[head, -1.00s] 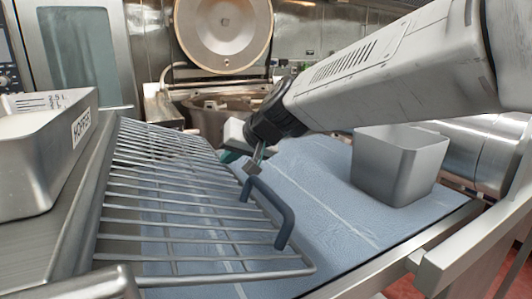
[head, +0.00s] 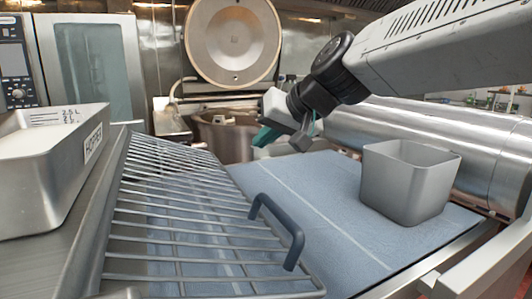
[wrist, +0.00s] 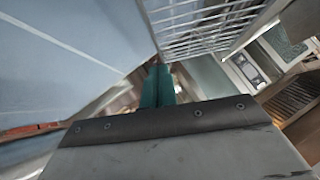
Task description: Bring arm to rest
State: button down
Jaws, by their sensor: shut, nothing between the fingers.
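My gripper (head: 262,138) is at the upper middle of the head view, above the far end of the blue mat and in front of the kettle. Its teal fingers are together and hold nothing. In the wrist view the teal fingertips (wrist: 157,85) lie side by side, with the blue mat (wrist: 60,60) to the left and the wire rack (wrist: 205,25) at the top. My arm comes in from the upper right of the head view. The kettle (head: 222,140) stands behind with its round lid (head: 232,40) raised.
A wire rack with a dark handle (head: 282,232) slopes across the left of the mat. A steel container (head: 400,185) stands on the mat at the right. A steel bin marked HOPPER (head: 45,180) is at the left. A large steel cylinder (head: 430,140) lies behind. The mat's middle is clear.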

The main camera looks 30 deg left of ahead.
jog(key=shift+v, duration=0.95)
jog(key=d+f+m+t+h, duration=0.1)
jog(key=d+f+m+h, duration=0.1)
jog(key=d, duration=1.3)
jog(key=d+f+m+t+h, duration=0.1)
jog(key=d+f+m+h, duration=0.15)
jog(key=d, duration=1.25)
jog(key=s+d+f+m+h, duration=0.1)
jog(key=s+d+f, duration=0.3)
jog(key=d, duration=0.4)
jog(key=s+d+f+m+g+h, duration=0.1)
jog(key=s+d+f+m+h, duration=0.1)
jog(key=s+d+f, duration=0.3)
jog(key=s+d+f+m+g+h, duration=0.1)
jog(key=s+d+f, duration=0.3)
jog(key=s+d, duration=0.4)
jog(key=d+m+h, duration=0.1)
jog(key=d, duration=0.4)
jog(key=shift+f+h, duration=0.35)
jog(key=shift+s+d, duration=0.1)
